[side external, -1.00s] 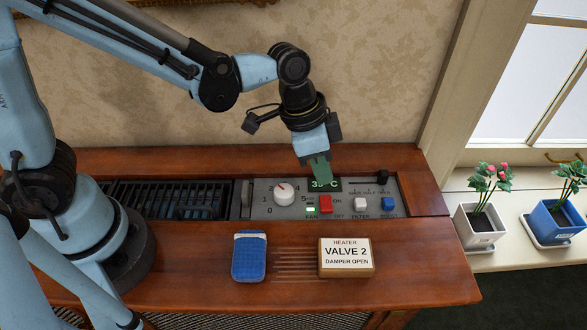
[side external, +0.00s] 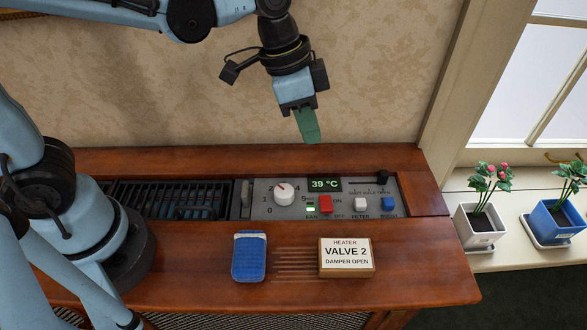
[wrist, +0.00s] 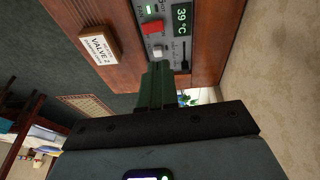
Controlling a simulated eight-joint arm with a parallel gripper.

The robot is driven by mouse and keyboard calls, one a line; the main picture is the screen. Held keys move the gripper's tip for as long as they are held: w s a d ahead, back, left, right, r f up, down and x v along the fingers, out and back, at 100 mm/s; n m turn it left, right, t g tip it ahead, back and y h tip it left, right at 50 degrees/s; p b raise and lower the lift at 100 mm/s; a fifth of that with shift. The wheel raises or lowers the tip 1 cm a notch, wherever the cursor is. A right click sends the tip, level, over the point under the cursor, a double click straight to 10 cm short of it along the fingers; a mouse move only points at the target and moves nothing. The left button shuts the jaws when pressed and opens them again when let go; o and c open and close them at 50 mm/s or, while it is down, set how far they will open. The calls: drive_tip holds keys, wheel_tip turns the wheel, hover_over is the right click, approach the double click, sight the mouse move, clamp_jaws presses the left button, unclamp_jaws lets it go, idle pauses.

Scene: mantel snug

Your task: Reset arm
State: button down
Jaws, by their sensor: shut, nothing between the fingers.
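My gripper (side external: 307,138) has green fingers that are shut with nothing between them. It hangs in the air above the back edge of the wooden cabinet (side external: 190,265), in front of the wall. In the wrist view the shut green fingers (wrist: 157,68) point toward the control panel. The control panel (side external: 262,207) carries a white dial (side external: 284,194), a red switch (side external: 325,204), a white button (side external: 361,204), a blue button (side external: 389,204) and a display (side external: 324,184) reading 39 °C. My gripper touches none of them.
A blue pad (side external: 249,259) and a block labelled VALVE 2 (side external: 346,272) lie on the cabinet front. A dark grille (side external: 175,199) is left of the panel. Two potted plants stand on the windowsill at right, in a white pot (side external: 480,228) and a blue pot (side external: 550,222). The air around my gripper is clear.

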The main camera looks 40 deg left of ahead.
drive_tip(key=s+a+n+t+y, duration=0.2)
drive_tip(key=s+a+n+t, duration=0.3)
drive_tip(key=a, duration=0.9)
drive_tip(key=shift+a+n+y, duration=0.25)
drive_tip(key=shift+n+y, duration=0.15)
drive_tip(key=shift+n, duration=1.4)
drive_tip(key=shift+f, duration=0.1)
